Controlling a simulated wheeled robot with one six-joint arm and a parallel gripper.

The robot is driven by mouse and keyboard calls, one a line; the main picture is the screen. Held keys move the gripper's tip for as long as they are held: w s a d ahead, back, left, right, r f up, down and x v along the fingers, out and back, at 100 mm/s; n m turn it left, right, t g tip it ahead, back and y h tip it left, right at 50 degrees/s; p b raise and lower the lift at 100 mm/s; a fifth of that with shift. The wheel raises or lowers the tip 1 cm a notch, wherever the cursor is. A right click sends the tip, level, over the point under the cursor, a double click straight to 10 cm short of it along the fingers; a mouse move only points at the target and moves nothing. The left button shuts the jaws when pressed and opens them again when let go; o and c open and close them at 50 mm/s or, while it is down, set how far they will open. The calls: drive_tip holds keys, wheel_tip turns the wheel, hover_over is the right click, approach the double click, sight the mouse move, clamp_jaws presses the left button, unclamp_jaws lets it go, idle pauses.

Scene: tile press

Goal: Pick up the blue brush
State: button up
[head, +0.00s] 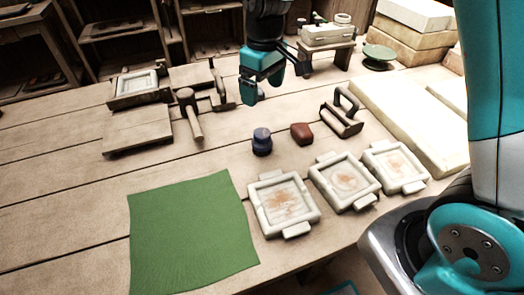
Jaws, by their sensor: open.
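A small dark blue, round, knob-like object (262,142) stands upright on the wooden table, near the middle. It is the only blue thing on the table and fits the blue brush; its bristles cannot be made out. My gripper (274,84) is teal and black, hangs over the table behind the brush in the picture, and is open with nothing seen between its fingers. It is apart from the brush.
A reddish-brown block (302,133) sits close right of the brush. Three pale tile moulds (284,203) lie in front, beside a green cloth (190,235). A wooden mallet (189,115) is left; a roller (342,113) is right. Pale slabs (408,125) line the right side.

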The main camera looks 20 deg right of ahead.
sight(262, 142)
drive_tip(key=f, duration=1.2)
drive_tip(key=w+f, duration=0.1)
drive_tip(key=f, duration=0.5)
drive_tip(key=shift+w+d+f, duration=0.1)
drive_tip(key=shift+d+f, duration=0.1)
drive_tip(key=shift+f, duration=0.2)
drive_tip(key=c, duration=1)
drive_tip(key=shift+r, duration=0.1)
wheel_tip(262, 142, up, 20)
drive_tip(key=shift+f, duration=0.1)
